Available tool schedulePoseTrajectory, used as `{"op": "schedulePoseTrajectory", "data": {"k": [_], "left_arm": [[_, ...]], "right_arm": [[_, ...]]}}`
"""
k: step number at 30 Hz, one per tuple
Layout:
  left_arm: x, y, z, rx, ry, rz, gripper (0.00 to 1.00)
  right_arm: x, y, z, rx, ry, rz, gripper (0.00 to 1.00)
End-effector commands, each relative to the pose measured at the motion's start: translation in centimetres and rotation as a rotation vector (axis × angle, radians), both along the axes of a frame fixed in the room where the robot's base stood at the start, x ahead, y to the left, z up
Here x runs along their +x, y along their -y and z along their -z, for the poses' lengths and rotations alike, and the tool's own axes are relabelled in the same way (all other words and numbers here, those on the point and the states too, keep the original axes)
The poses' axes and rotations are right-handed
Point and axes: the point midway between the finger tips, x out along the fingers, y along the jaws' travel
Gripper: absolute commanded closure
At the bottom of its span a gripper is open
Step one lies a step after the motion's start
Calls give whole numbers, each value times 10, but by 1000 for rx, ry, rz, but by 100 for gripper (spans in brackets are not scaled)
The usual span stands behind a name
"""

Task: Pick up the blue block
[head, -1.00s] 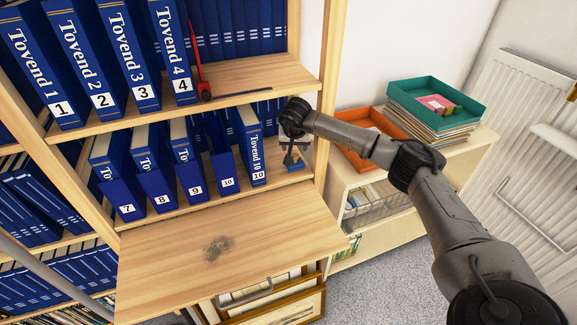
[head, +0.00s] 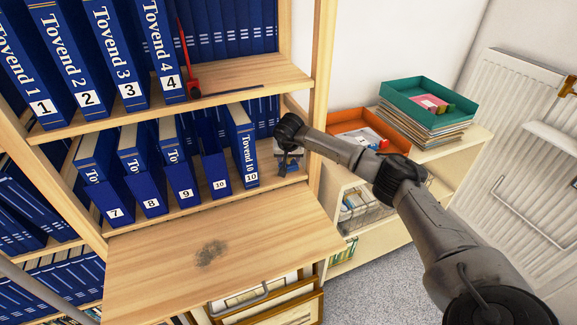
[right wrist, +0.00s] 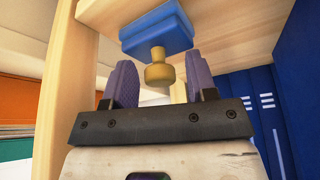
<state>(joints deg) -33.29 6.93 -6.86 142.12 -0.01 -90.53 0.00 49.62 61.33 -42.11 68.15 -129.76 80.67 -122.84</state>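The blue block (right wrist: 157,30) shows in the right wrist view, with a tan knob (right wrist: 158,74) on it. It rests on the wooden middle shelf, right of the Tovend 10 binder (head: 242,147) in the head view, where my right gripper mostly hides it. My right gripper (head: 288,165) is down at the block. In the right wrist view its two purple-grey fingers (right wrist: 157,80) stand apart on either side of the knob, with gaps visible, so it is open. My left gripper is not in view.
Blue binders and numbered boxes stand just left of my right gripper. The shelf's upright side panel (head: 322,85) is close on the right. A wooden board (head: 250,225) with a dark smudge juts out below. An orange tray (head: 365,133) and a teal tray (head: 430,103) stand outside the shelf.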

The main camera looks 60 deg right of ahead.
Motion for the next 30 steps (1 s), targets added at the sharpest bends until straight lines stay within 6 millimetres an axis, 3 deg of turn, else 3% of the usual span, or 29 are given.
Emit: {"op": "schedulePoseTrajectory", "data": {"k": [2, 14, 23, 30], "left_arm": [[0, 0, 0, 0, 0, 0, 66], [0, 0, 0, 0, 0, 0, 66], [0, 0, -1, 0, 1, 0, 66], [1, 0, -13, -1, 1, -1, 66]], "right_arm": [[0, 0, 0, 0, 0, 0, 56], [0, 0, 0, 0, 0, 0, 94], [0, 0, -2, 0, 0, 0, 96], [-3, -3, -17, 0, 2, 0, 96]]}}
